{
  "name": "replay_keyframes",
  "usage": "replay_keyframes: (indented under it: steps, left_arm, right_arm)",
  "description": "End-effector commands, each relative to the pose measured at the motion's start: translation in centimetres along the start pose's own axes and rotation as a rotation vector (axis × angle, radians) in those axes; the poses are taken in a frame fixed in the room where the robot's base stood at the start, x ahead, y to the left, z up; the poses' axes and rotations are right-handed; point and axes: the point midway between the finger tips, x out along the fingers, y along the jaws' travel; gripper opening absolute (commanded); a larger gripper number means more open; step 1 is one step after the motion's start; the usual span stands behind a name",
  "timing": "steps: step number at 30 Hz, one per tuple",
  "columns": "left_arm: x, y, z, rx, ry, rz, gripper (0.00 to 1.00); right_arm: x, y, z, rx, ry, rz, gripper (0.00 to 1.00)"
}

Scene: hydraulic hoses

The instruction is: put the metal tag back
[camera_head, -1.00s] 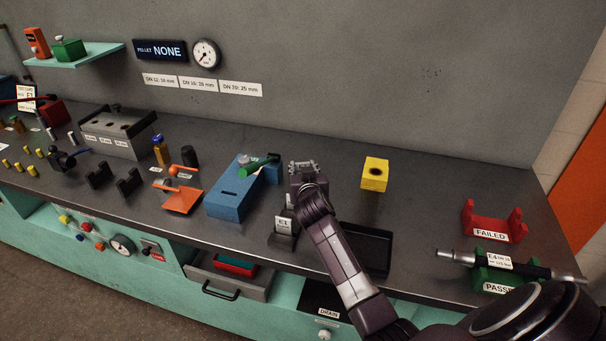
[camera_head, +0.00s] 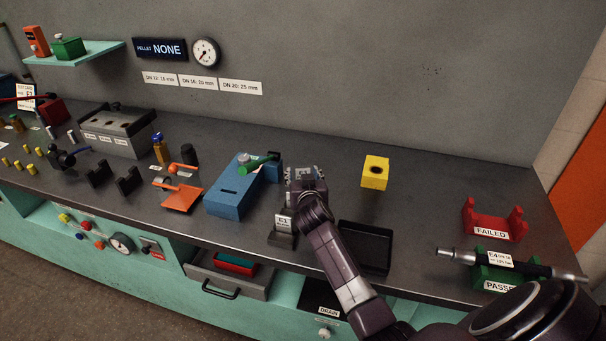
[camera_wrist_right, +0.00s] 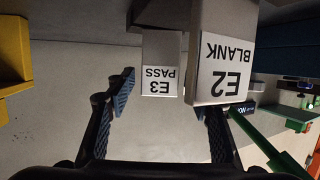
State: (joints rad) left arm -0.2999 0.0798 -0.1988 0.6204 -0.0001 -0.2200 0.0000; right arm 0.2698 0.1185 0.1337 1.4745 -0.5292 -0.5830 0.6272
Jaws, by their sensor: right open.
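My right gripper (camera_head: 304,174) is over the bench, behind the dark stand with the E1 label (camera_head: 284,222). In the right wrist view its two fingers (camera_wrist_right: 168,108) are apart, with nothing clearly held between them. Beyond them, upside down in that view, are a grey block labelled E3 PASS (camera_wrist_right: 161,66) and a nearer one labelled E2 BLANK (camera_wrist_right: 226,72). The E3 block lies between the finger directions; the E2 block is above the right finger. I cannot tell which piece is the metal tag. My left gripper is not in view.
A blue box (camera_head: 235,190) with a green handle stands left of the gripper, and a yellow block (camera_head: 375,172) to the right. A black tray (camera_head: 364,262) lies near the front edge. Red FAILED (camera_head: 492,222) and green PASSED (camera_head: 492,274) cradles are at the right; the green one bears a hose.

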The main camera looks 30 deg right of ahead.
Motion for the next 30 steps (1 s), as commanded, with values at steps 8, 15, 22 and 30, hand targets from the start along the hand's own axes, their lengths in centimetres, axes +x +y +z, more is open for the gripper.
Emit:
replay_keyframes:
  steps: [8,15,22,30]
  left_arm:
    - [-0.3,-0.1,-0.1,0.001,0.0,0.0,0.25]
    - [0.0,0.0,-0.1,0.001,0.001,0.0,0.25]
    - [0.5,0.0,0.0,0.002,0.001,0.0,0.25]
    - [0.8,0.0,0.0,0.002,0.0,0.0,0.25]
  right_arm:
    - [-0.8,0.0,-0.4,0.001,0.001,0.0,0.48]
    - [-4.6,0.0,-0.3,0.002,0.0,-0.001,0.48]
    - [-8.7,0.0,-0.3,0.001,0.0,0.0,0.48]
    - [-11.6,0.0,-0.4,0.0,0.001,0.0,0.48]
